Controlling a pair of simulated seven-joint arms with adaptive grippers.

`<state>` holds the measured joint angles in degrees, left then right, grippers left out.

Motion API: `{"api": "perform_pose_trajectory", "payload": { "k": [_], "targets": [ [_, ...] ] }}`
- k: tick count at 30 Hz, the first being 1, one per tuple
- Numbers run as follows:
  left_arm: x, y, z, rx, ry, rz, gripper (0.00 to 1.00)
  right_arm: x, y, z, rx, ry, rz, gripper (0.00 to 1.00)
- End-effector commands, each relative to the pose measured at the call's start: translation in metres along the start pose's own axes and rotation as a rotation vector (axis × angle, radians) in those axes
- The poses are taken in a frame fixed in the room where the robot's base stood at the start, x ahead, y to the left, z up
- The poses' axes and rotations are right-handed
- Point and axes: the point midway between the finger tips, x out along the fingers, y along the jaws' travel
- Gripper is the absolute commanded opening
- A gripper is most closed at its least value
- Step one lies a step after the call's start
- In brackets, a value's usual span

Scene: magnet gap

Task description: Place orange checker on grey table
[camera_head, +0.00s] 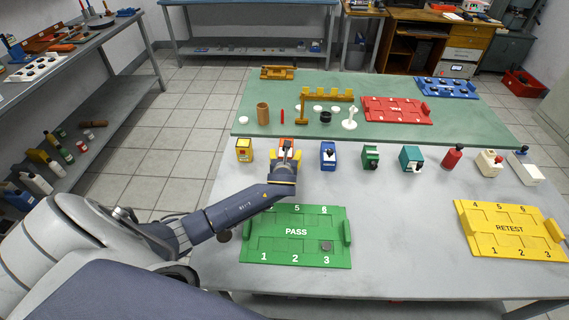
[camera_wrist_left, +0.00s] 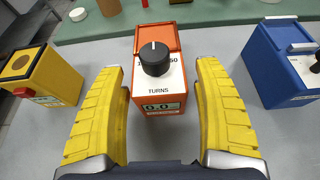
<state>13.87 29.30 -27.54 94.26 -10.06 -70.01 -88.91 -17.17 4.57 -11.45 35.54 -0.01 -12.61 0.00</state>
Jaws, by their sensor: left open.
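The orange checker (camera_wrist_left: 163,100) is an orange box with a white face, a black knob and a small readout marked TURNS. In the head view the orange checker (camera_head: 286,143) is mostly hidden behind my left gripper (camera_head: 284,159). It stands upright on the grey table (camera_head: 400,205), in a row near the table's back edge. In the left wrist view the yellow fingers of my left gripper (camera_wrist_left: 160,72) are open, one on each side of the checker's near part, with gaps visible. My right gripper is not in view.
A yellow checker (camera_head: 244,149) stands left of it and a blue one (camera_head: 328,154) right. Several other devices continue the row. A green PASS tray (camera_head: 296,252) and a yellow RETEST tray (camera_head: 508,243) lie nearer. A green mat (camera_head: 460,132) lies behind. The table between the trays is clear.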

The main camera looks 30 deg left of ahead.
Motion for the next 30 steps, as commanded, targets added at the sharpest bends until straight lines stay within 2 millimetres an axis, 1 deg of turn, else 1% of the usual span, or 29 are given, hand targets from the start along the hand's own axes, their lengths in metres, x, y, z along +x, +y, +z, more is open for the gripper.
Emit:
{"api": "perform_pose_trajectory", "payload": {
  "k": [1,6,12,15,21,30],
  "targets": [
    [-0.01,0.0,-0.001,-0.001,0.001,-0.002,0.69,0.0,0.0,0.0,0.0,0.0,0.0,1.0],
    [-0.038,0.0,-0.001,-0.001,0.001,-0.002,0.69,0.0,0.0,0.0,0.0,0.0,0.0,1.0],
    [-0.065,0.0,-0.001,-0.001,0.001,-0.002,0.69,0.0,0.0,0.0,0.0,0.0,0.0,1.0],
    [-0.073,0.0,0.0,-0.001,0.001,-0.001,0.69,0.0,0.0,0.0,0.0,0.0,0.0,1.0],
    [-0.082,0.0,0.0,0.0,0.001,0.0,0.69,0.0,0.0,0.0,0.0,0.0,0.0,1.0],
    [-0.083,0.0,0.0,0.0,0.0,0.0,0.69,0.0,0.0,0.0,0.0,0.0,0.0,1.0]
  ]
}}
